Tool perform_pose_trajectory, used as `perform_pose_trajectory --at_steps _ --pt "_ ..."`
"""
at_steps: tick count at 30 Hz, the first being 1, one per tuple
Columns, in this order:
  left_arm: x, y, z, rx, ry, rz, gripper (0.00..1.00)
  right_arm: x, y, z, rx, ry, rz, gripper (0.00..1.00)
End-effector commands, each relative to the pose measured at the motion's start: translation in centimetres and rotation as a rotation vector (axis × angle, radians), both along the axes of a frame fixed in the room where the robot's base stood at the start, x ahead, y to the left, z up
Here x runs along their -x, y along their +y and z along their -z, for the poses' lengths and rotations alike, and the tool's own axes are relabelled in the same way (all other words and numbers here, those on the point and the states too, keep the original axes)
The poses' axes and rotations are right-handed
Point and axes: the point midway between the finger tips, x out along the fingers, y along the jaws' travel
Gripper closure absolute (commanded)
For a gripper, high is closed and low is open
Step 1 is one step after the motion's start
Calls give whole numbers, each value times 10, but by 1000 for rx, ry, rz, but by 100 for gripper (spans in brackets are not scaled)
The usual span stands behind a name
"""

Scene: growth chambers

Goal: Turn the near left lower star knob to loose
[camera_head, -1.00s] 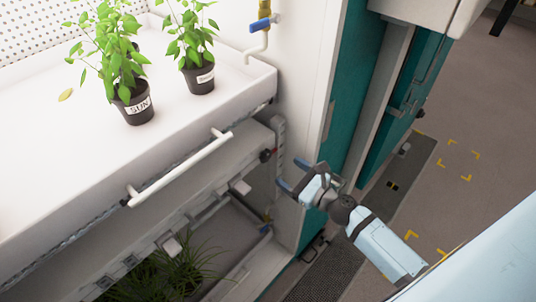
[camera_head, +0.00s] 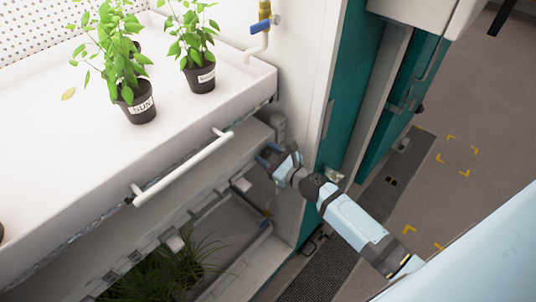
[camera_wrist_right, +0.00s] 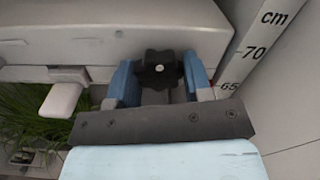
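The black star knob (camera_wrist_right: 160,70) shows in the right wrist view, on the front of the grey shelf edge, with a bright screw at its centre. My right gripper (camera_wrist_right: 160,78) has its two blue fingers open, one on each side of the knob. Little or no gap shows between fingers and knob, and I cannot tell whether they touch. In the head view my right gripper (camera_head: 268,154) is at the right end of the lower shelf edge and hides the knob. My left gripper is in neither view.
An upper white tray (camera_head: 60,165) with potted plants (camera_head: 140,108) and a white rail handle (camera_head: 183,168) overhangs the spot. Grassy plants (camera_head: 165,278) stand below. A post with a cm scale (camera_wrist_right: 255,60) is right of the knob. Floor at the right is open.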

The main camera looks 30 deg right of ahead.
Motion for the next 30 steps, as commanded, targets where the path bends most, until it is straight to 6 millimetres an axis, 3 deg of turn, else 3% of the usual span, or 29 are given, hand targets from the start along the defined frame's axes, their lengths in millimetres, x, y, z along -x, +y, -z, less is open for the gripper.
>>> perform_pose_trajectory --at_steps 2,14,30 --pt "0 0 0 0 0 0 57 0 0 0 0 0 0 78" --pt "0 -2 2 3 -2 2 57 0 0 1 59 -21 0 77" --pt "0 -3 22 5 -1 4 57 -1 -2 0 481 -169 1 77"
